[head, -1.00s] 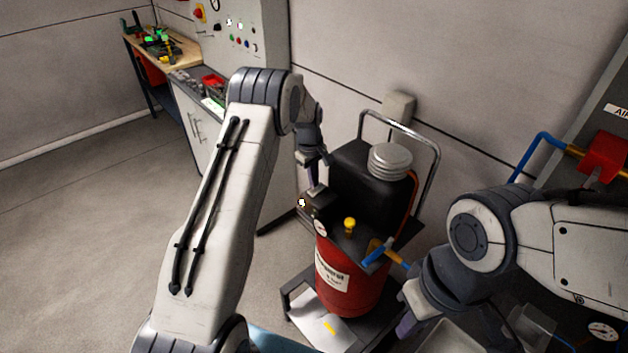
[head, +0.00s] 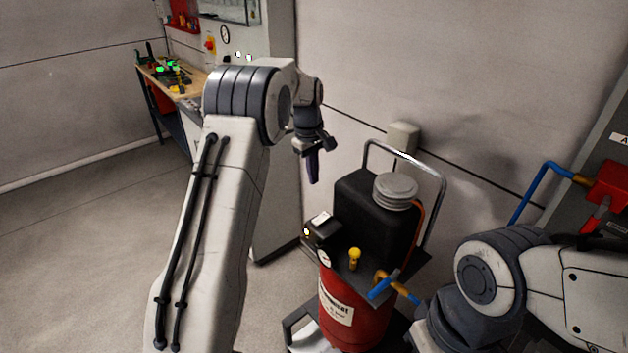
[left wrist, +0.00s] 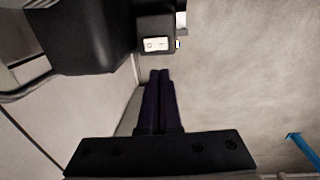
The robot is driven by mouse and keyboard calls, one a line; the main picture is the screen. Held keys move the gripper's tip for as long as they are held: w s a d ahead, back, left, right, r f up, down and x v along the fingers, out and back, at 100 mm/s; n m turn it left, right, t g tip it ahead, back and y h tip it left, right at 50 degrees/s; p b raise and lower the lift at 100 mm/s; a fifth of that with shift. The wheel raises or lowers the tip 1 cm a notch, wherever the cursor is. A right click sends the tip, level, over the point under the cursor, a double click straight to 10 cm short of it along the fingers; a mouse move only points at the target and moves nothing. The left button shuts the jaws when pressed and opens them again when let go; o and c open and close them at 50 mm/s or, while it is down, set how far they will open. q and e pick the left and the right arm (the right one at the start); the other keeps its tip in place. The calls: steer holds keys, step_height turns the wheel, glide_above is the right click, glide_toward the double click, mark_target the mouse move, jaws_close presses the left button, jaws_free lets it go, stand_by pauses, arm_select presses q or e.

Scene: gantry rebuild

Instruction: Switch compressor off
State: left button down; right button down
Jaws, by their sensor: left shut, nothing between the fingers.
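The compressor (head: 345,312) has a red tank, a black motor housing (head: 365,205) and a silver ribbed cap. A small black switch box with a white rocker switch (head: 320,219) sits at its left; the switch also shows in the left wrist view (left wrist: 156,44). My left gripper (head: 314,180) is shut and empty, pointing down above the switch box and apart from it. Its closed fingers show in the left wrist view (left wrist: 160,75), just below the box in the picture. My right arm is at the lower right; its fingers are out of the head view.
A chrome handle (head: 440,185) arches behind the motor housing. A yellow knob (head: 354,256) and a blue-handled valve (head: 383,285) stand on the compressor's top. A workbench (head: 190,82) is at the back left. The floor at left is clear.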

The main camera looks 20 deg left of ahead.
mark_target(324, 215)
arm_select(q)
steer(key=shift+w+d+r+t+b, duration=0.1)
steer(key=shift+w+d+t+b, duration=0.25)
steer(key=shift+w+d, duration=0.2)
steer(key=f+p, duration=0.1)
steer(key=f, duration=0.3)
steer(key=w+f+p, duration=0.1)
steer(key=f+p, duration=0.1)
steer(key=f, duration=0.3)
steer(key=d+f+p, duration=0.1)
steer(key=f+p, duration=0.1)
steer(key=f, duration=0.2)
steer(key=shift+w+f, duration=0.35)
steer(key=shift+f, duration=0.05)
